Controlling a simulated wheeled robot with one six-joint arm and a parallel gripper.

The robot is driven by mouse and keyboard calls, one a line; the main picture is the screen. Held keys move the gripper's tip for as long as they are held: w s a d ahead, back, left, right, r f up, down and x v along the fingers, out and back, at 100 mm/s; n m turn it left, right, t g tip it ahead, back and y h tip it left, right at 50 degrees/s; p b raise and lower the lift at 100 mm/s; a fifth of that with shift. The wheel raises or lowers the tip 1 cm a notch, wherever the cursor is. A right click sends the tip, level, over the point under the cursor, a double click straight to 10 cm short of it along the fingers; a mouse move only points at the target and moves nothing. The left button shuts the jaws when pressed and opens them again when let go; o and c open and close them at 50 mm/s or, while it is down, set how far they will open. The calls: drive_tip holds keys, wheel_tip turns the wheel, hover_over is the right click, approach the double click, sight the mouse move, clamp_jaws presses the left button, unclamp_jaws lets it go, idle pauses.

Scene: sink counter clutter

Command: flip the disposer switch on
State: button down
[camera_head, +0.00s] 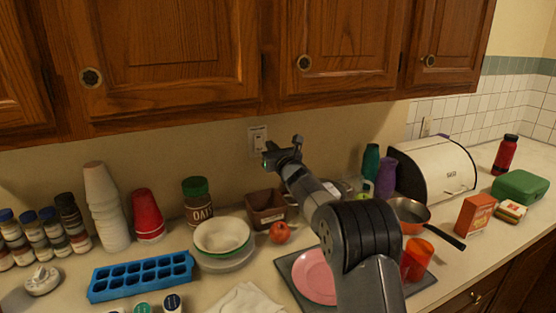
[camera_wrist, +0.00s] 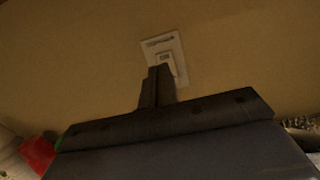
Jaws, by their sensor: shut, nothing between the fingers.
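The switch plate (camera_head: 257,138) is a pale plate on the wall above the counter, below the wooden cabinets. In the wrist view the plate (camera_wrist: 178,46) shows just beyond my fingertips, with a small rocker-like switch (camera_wrist: 165,58) in its middle. My gripper (camera_head: 268,158) is raised to the wall just below and right of the plate in the head view. In the wrist view my gripper (camera_wrist: 158,72) is shut and empty, its tips overlapping the lower part of the switch. I cannot tell whether the tips touch it, or which way the switch is set.
Below my arm stand a brown square container (camera_head: 267,208), a red apple (camera_head: 279,232), an oats jar (camera_head: 197,201) and stacked bowls (camera_head: 222,234). A pink plate (camera_head: 314,276) lies beside my arm. A bread box (camera_head: 432,168) stands right. Cabinets (camera_head: 170,55) hang above.

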drive_tip(key=shift+r+b+v, duration=0.25)
drive_tip(key=shift+b+v, duration=0.2)
drive_tip(key=shift+v, duration=0.7)
drive_tip(key=shift+r+b+v, duration=0.25)
drive_tip(key=shift+b+v, duration=0.2)
drive_tip(key=shift+v, duration=0.7)
